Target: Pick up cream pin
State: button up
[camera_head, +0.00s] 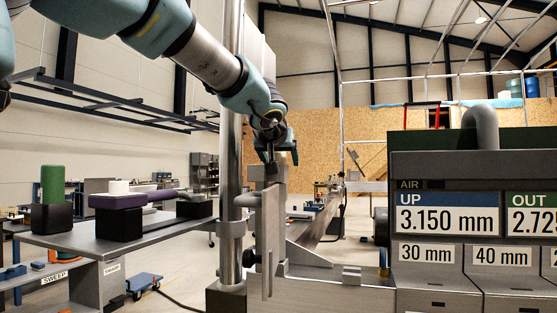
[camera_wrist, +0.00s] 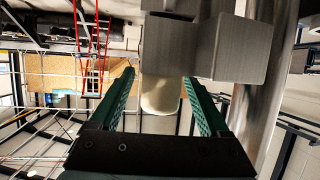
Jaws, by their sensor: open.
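The cream pin (camera_wrist: 161,85) is a smooth pale cylinder in the wrist view, with its far end against or behind grey metal blocks (camera_wrist: 235,48). My gripper (camera_wrist: 158,76) is open, with one green ribbed finger on each side of the pin. Gaps show between the pin and both fingers, so it is not gripped. The pin is hard to make out there.
A grey side table (camera_head: 100,236) at left holds a green cylinder (camera_head: 53,184) on a black block and a purple-topped piece (camera_head: 117,201). A round steel column (camera_head: 231,150) stands close to my gripper. A gauge panel (camera_head: 447,219) fills the right.

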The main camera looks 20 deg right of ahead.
jog(key=shift+c, duration=0.4)
grip_shut()
dwell(0.4)
